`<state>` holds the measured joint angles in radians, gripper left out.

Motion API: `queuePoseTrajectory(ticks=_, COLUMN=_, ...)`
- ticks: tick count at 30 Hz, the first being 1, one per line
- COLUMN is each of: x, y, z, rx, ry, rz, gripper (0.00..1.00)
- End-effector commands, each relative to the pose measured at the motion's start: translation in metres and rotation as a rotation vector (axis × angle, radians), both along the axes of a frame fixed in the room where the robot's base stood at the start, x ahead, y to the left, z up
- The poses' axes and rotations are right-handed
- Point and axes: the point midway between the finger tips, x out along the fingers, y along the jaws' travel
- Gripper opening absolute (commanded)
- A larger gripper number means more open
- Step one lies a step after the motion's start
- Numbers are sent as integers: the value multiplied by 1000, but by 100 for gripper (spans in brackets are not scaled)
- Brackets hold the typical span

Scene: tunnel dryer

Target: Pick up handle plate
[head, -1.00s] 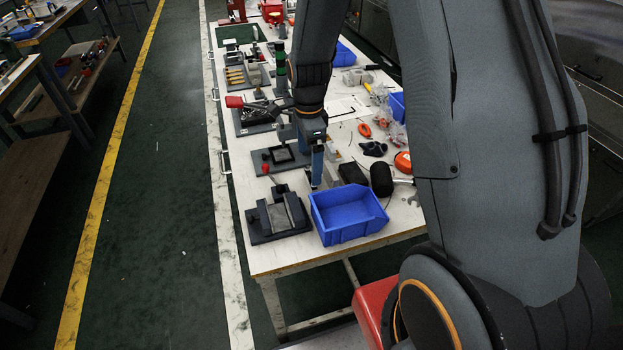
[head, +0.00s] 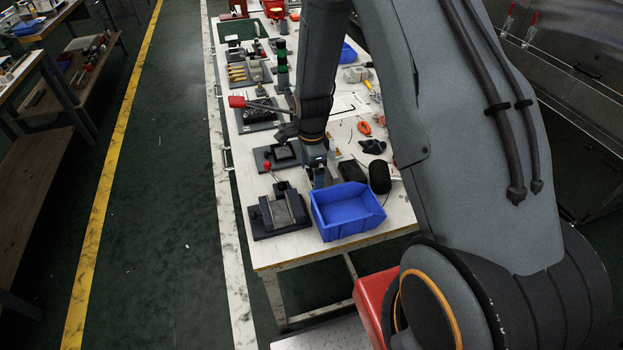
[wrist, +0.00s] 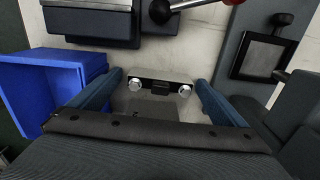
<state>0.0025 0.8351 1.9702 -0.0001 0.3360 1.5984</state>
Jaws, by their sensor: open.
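The likely handle plate (wrist: 158,88) is a pale grey piece with two shiny round knobs and a dark middle part. It shows in the wrist view between the two blue fingers of my gripper (wrist: 159,79). The fingers are open, one to each side of it, with gaps left and right. Its near part is dim, and my gripper's dark body hides what lies below. In the head view my gripper (head: 319,182) points down at the table just behind the blue bin, and the plate is hidden there.
The blue bin (head: 346,224) stands close to my gripper. A dark vise-like fixture (head: 279,214) is to its left, and a small fixture with a red-knobbed lever (head: 277,157) is behind. A black box (head: 352,171) and black cylinder (head: 380,177) are right. The white table (head: 290,256) is crowded.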

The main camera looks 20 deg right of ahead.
Motion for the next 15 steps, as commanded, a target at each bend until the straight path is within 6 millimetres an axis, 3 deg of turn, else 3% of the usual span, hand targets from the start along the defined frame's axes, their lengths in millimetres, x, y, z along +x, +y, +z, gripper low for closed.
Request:
queuePoseTrajectory(ticks=4, x=0, y=0, z=0, rx=0, ry=0, rz=0, gripper=94)
queuePoseTrajectory(ticks=12, x=0, y=0, z=0, rx=0, ry=0, rz=0, gripper=49)
queuePoseTrajectory(ticks=15, x=0, y=0, z=1, rx=0, ry=-1, rz=0, gripper=45)
